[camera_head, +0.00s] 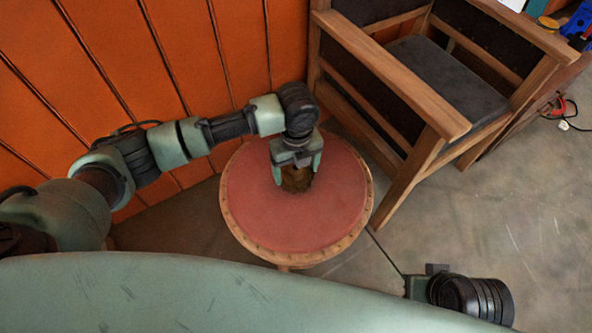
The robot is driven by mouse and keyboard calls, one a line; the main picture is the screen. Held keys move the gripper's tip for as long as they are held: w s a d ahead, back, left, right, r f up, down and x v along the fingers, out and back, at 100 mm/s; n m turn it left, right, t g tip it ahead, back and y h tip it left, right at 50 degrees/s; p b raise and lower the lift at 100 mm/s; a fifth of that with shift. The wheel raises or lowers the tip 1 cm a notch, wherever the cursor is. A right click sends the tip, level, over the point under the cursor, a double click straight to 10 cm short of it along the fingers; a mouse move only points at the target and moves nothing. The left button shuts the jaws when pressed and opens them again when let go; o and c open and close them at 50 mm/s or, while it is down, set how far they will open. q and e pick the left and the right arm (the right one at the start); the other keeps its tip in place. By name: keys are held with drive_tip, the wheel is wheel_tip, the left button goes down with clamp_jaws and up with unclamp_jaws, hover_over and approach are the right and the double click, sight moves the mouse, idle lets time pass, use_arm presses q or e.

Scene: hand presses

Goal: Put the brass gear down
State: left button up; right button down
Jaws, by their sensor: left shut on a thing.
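The brass gear (297,180) is a dark brownish-gold piece between the fingers of my left gripper (297,172). My left gripper points down and is shut on it, over the middle of a round stool (245,220) with a red top and a studded wooden rim. The gripper hides part of the gear. I cannot tell whether the gear touches the red top. Part of my right arm shows at the lower right; its fingertips are not clearly visible.
A wooden armchair (440,75) with a dark seat stands close to the stool on the right. An orange panelled wall (200,60) is behind. Bare concrete floor (520,220) lies at the right. The red top around the gear is clear.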

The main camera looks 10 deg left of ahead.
idle(0.3)
use_arm(q)
drive_tip(key=o, duration=2.1)
drive_tip(key=shift+f, duration=0.2)
drive_tip(key=shift+c, duration=0.2)
drive_tip(key=shift+r, duration=0.1)
wheel_tip(320, 180, up, 4)
drive_tip(key=shift+w+r+p, duration=0.1)
drive_tip(key=shift+p, duration=0.75)
wheel_tip(320, 180, up, 8)
drive_tip(key=p, duration=0.2)
use_arm(e)
drive_tip(key=s+x, duration=0.1)
drive_tip(key=x, duration=0.7)
drive_tip(key=shift+a+f+g, duration=0.2)
drive_tip(key=shift+f+g, duration=0.1)
drive_tip(key=shift+f, duration=0.15)
